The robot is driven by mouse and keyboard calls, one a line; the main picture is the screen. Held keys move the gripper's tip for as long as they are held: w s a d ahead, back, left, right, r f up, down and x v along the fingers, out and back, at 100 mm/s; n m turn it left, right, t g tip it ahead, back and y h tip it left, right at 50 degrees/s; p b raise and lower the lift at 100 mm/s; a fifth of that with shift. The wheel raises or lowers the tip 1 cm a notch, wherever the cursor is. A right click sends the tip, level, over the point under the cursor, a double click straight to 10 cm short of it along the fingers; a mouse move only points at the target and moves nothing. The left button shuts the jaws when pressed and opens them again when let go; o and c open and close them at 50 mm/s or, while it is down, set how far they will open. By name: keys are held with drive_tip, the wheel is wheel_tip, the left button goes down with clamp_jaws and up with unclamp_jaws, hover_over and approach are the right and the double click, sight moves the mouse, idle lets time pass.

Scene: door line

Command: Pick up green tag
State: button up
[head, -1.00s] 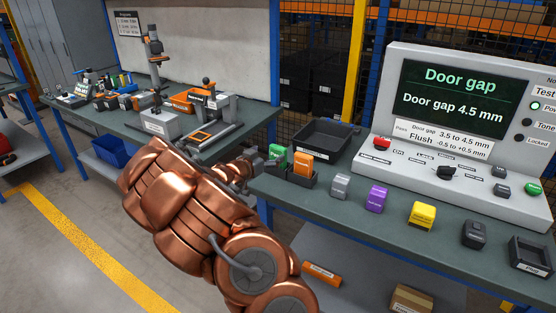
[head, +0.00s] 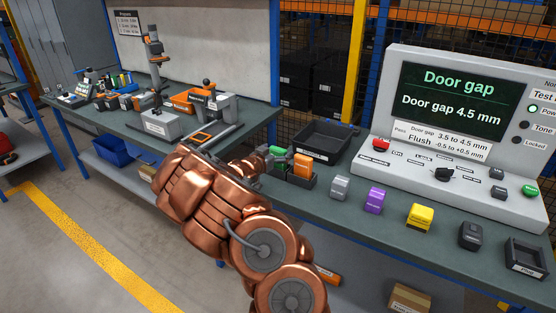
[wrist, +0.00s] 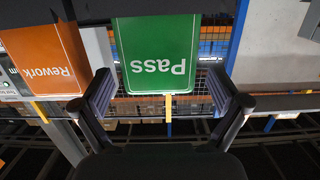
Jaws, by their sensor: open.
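The green tag (wrist: 157,60), marked "Pass", shows upside down in the wrist view at the top middle. In the head view it (head: 277,152) stands in a dark holder at the left, partly hidden by my arm. My gripper (wrist: 163,100) is open, with one finger on each side of the tag's lower part in the picture and a gap on both sides. In the head view my gripper (head: 272,165) is right by the tag, mostly hidden behind my own arm.
An orange "Rework" tag (wrist: 45,60) stands close beside the green one; it also shows in the head view (head: 303,165). A black tray (head: 322,140) is behind them. Grey, purple and yellow blocks stand to the right, before the door gap console (head: 455,180).

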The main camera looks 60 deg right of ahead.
drive_tip(key=shift+d+f, duration=0.1)
drive_tip(key=shift+d, duration=0.1)
drive_tip(key=shift+c, duration=0.4)
drive_tip(key=c, duration=1.2)
drive_tip(key=shift+c, duration=0.2)
